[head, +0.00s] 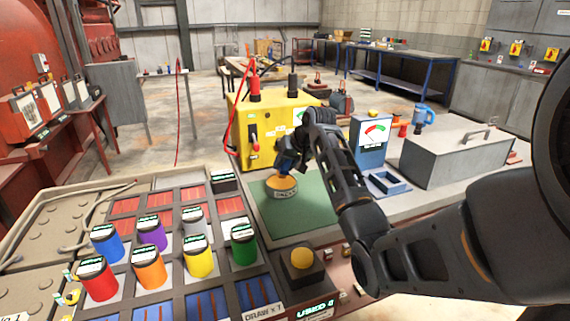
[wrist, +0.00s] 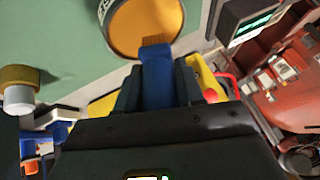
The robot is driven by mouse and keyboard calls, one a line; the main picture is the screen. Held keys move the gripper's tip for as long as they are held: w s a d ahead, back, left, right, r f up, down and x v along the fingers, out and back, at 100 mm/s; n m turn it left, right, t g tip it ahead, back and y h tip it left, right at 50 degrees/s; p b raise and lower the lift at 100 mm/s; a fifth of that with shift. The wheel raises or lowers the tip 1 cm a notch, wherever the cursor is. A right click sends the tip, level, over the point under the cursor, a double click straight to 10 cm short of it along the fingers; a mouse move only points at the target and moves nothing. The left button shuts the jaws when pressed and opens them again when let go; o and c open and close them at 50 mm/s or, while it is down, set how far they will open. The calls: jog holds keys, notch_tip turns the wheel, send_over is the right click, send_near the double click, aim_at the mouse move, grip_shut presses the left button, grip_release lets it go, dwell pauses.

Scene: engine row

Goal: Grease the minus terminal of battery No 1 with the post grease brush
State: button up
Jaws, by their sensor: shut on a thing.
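My gripper (wrist: 157,88) is shut on the post grease brush (wrist: 156,65), which has a blue handle and short tan bristles. In the head view, my gripper (head: 291,158) is low over the green mat, just above a round pot (head: 284,194) with an orange top and a label. In the wrist view the bristles overlap the pot's orange face (wrist: 130,32); I cannot tell whether they touch it. A grey block with round caps (head: 42,232) stands at the left, with a partly cut-off "No 1" label at the bottom corner. I cannot make out its minus terminal.
A rack with several coloured canisters (head: 150,272) stands left of the green mat (head: 318,216). A yellow unit (head: 243,130) with red and black posts is behind the mat. A blue meter (head: 370,134) and a grey lidded box (head: 455,155) stand at the right.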

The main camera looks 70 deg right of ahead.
jog(key=shift+r+p, duration=2.25)
jog(key=shift+r, duration=0.35)
